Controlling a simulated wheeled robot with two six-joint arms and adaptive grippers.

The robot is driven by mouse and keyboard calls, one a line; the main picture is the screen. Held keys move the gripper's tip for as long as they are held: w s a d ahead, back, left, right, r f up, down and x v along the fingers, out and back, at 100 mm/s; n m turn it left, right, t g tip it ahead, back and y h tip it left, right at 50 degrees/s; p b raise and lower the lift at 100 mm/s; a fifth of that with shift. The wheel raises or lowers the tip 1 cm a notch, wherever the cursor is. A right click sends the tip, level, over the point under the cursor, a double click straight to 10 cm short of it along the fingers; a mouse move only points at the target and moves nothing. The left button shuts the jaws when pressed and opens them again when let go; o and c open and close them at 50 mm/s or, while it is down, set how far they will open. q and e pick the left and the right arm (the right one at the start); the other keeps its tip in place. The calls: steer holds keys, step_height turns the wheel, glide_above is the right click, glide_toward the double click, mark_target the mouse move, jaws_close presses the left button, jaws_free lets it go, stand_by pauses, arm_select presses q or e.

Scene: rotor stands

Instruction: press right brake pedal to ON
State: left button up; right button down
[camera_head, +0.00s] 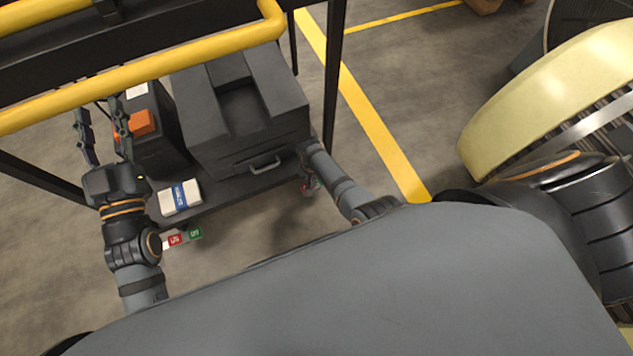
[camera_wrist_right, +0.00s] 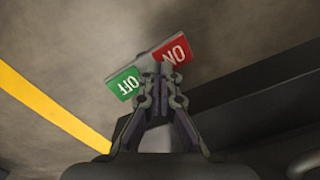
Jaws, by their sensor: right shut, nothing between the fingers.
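The right brake pedal shows in the right wrist view as a red ON tab (camera_wrist_right: 177,51) and a green OFF tab (camera_wrist_right: 124,84) joined on a grey bar. In the head view only a small reddish part of it (camera_head: 305,188) shows beside my right arm. My right gripper (camera_wrist_right: 161,70) is shut and empty, its tips in front of the pedal, overlapping the lower edge of the red tab. I cannot tell if they touch. My left gripper (camera_head: 99,110) is open and empty at the left, over the cart beside an orange block.
Another brake pedal (camera_head: 176,239) is at the front left. Yellow rails (camera_head: 150,68) cross above. A large cream ring (camera_head: 530,85) stands at right.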

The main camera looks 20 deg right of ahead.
step_height(320, 180, up, 6)
steer(key=p, duration=0.5)
steer(key=shift+p, duration=0.35)
